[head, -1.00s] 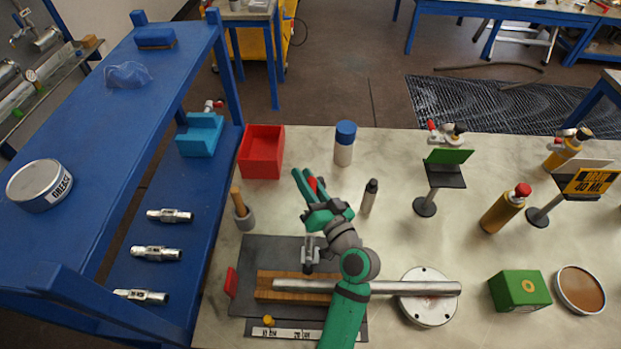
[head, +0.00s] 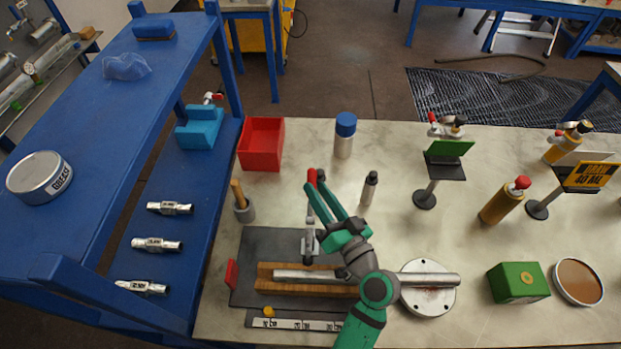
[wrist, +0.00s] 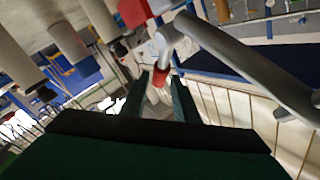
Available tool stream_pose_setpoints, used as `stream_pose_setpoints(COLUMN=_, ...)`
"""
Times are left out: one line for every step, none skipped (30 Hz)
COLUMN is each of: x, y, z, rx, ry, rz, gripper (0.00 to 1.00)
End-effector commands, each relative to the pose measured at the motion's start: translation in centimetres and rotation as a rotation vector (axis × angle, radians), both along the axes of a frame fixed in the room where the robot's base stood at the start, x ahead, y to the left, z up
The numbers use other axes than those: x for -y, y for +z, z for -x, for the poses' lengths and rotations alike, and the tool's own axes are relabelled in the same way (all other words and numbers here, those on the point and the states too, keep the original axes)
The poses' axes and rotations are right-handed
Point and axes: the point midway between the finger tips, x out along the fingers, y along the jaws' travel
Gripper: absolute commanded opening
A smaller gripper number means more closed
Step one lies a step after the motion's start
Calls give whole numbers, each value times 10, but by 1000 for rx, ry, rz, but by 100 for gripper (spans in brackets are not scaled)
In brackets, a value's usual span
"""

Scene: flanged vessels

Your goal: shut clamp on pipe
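The metal clamp (head: 310,243) stands on the dark plate behind the pipe, its lever upright with a red tip (head: 312,175). The silver pipe (head: 430,279) lies across the wooden block and over the round flange; my arm hides its middle. My gripper (head: 330,190) is at the upper lever, just right of it. In the wrist view my gripper's dark green fingers (wrist: 160,100) are apart, with a red tip (wrist: 160,76) ahead in line with the gap and a grey bar bending away to the right. Whether the fingers touch the lever I cannot tell.
A wooden block (head: 264,277) sits on the dark plate (head: 265,243). The round flange (head: 426,303) lies at right. A blue shelf (head: 150,100) is at left.

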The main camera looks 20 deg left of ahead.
Motion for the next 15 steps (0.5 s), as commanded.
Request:
stream_pose_setpoints(x=6, y=0, z=6, rx=0, ry=-3, rz=1, gripper=28)
stream_pose_setpoints(x=10, y=-1, z=9, rx=0, ry=-3, rz=1, gripper=28)
stream_pose_setpoints(x=13, y=-1, z=12, rx=0, ry=-2, rz=0, gripper=28)
stream_pose_setpoints(x=15, y=-1, z=15, rx=0, ry=-2, rz=0, gripper=28)
stream_pose_setpoints(x=17, y=-1, z=16, rx=-1, ry=-3, rz=0, gripper=28)
stream_pose_setpoints(x=19, y=-1, z=19, rx=0, ry=-2, rz=0, gripper=28)
stream_pose_setpoints(x=20, y=-1, z=20, rx=0, ry=-1, rz=0, gripper=28)
stream_pose_setpoints(x=21, y=-1, z=21, rx=0, ry=-1, rz=0, gripper=28)
stream_pose_setpoints(x=22, y=-1, z=22, rx=0, ry=0, rz=0, gripper=28)
stream_pose_setpoints(x=22, y=-1, z=23, rx=0, ry=0, rz=0, gripper=28)
stream_pose_setpoints(x=23, y=-1, z=23, rx=0, ry=0, rz=0, gripper=28)
stream_pose_setpoints(x=23, y=-1, z=24, rx=1, ry=0, rz=1, gripper=28)
stream_pose_setpoints(x=23, y=-1, z=24, rx=1, ry=0, rz=1, gripper=28)
stream_pose_setpoints(x=23, y=-1, z=24, rx=1, ry=0, rz=1, gripper=28)
stream_pose_setpoints(x=23, y=-1, z=23, rx=1, ry=0, rz=1, gripper=28)
